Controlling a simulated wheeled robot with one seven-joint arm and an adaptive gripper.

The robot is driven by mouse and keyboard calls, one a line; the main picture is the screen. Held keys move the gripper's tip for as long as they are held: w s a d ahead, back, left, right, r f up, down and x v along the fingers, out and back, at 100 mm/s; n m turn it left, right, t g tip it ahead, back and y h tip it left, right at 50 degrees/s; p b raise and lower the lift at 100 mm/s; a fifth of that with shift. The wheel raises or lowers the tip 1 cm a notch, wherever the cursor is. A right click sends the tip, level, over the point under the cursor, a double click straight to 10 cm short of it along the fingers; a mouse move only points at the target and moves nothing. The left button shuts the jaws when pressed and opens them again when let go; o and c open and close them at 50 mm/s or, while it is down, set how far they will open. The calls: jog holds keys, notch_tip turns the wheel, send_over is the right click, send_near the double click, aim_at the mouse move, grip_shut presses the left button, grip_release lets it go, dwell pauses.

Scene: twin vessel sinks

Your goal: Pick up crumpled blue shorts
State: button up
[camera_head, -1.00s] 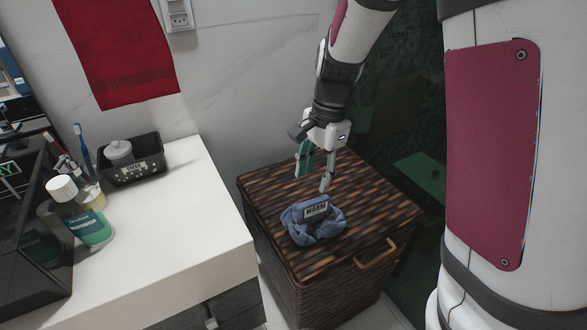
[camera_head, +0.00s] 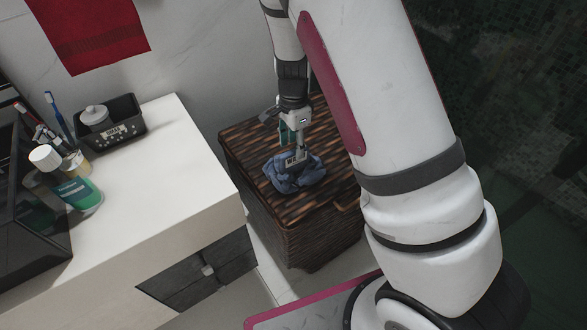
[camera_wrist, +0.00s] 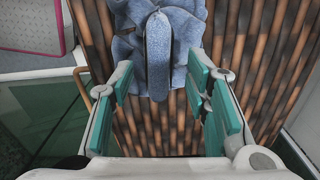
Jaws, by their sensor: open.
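The crumpled blue shorts (camera_head: 294,177) lie in a bunched heap on the lid of a woven wicker hamper (camera_head: 244,140). My gripper (camera_head: 293,141) is just behind the shorts in the head view, pointing down. In the wrist view my gripper (camera_wrist: 165,92) has its teal-padded fingers wide apart, with the shorts (camera_wrist: 183,35) ahead of and partly between the fingertips. Nothing is held.
A white counter (camera_head: 160,190) stands left of the hamper, holding a black tray (camera_head: 112,130), a green-labelled bottle (camera_head: 75,185) and toothbrushes (camera_head: 55,115). A red towel (camera_head: 90,30) hangs on the wall. The hamper's handle (camera_head: 346,205) is at its front right.

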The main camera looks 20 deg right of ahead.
aim_at(293, 158)
jog(key=shift+f+b, duration=0.55)
jog(key=shift+f, duration=2.15)
jog(key=shift+f, duration=0.25)
jog(key=shift+c, duration=0.5)
grip_shut()
